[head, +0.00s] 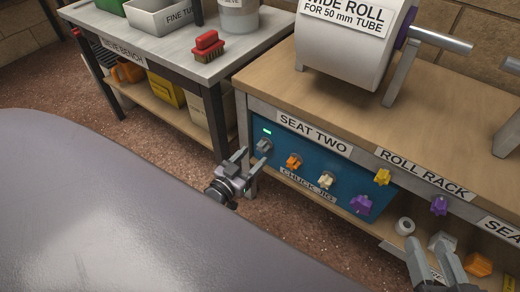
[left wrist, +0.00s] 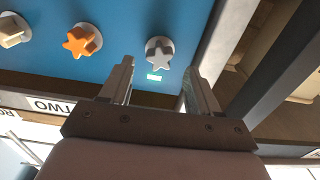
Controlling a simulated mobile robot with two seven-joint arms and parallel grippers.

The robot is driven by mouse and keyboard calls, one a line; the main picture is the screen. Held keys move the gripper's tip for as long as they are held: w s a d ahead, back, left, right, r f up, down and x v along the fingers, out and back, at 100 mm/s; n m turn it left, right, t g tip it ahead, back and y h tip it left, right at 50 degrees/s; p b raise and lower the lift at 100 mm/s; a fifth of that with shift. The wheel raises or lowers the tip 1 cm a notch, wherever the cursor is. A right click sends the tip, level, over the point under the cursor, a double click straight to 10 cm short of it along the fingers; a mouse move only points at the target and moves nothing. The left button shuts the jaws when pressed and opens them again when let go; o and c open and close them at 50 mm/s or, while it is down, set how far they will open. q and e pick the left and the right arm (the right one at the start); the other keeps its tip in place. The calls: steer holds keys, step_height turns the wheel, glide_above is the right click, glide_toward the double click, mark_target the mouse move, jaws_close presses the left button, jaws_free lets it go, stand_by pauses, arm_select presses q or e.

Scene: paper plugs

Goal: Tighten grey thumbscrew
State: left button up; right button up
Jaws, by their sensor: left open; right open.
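My left gripper (head: 251,157) is open and empty, just in front of the panel near this thumbscrew. In the left wrist view its fingers (left wrist: 158,72) point at the panel, and the thumbscrew appears between and beyond the tips. I see no contact. My right gripper (head: 432,250) is open and empty at the lower right, by the lower shelf.
An orange thumbscrew (head: 294,161) and a cream one (head: 327,180) sit right of the grey one. Purple (head: 361,204) and yellow (head: 382,177) knobs are further right. A small green light (head: 267,131) is lit near the grey thumbscrew. The bench top (head: 290,85) overhangs the panel.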

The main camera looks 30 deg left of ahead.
mark_target(260, 150)
arm_select(q)
steer(key=shift+w+d+b, duration=0.2)
steer(key=shift+w+b, duration=0.6)
steer(key=shift+w, duration=1.1)
steer(key=c, duration=1)
jaws_close()
steer(key=m, duration=0.3)
steer(key=shift+m, duration=0.3)
steer(key=o, duration=1)
jaws_free()
